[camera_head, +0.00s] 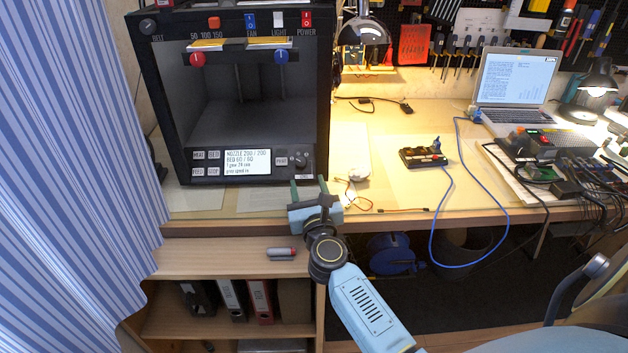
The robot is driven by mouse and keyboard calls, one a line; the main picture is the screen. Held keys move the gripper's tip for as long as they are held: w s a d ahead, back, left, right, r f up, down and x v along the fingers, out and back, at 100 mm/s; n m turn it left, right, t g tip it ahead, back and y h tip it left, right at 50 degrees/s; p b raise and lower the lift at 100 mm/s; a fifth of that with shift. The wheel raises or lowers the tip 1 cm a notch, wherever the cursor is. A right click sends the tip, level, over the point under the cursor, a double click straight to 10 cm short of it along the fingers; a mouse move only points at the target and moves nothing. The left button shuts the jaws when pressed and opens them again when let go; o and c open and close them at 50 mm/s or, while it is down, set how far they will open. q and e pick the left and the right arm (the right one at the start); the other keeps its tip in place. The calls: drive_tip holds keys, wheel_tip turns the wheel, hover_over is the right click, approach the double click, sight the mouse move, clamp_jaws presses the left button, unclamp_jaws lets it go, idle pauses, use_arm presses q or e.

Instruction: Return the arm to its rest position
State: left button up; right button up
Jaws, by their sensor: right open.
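My right gripper (308,189) is open at the front edge of the bench, just below the lower right front of the 3D printer (318,90). Its two green fingers point up and away from me, and I see nothing between them. My light blue right arm (365,308) reaches up to it from the bottom of the view. My left gripper is not in view.
A blue cable (470,262) hangs off the bench from a small box (422,156). A laptop (515,78) and lamps stand behind. A striped curtain (60,180) closes off the left.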

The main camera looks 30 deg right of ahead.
drive_tip(key=shift+s+a+f, duration=0.1)
drive_tip(key=shift+s+a, duration=0.45)
drive_tip(key=shift+s, duration=0.15)
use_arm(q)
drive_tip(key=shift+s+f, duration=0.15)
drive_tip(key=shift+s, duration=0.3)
use_arm(e)
drive_tip(key=shift+w, duration=0.1)
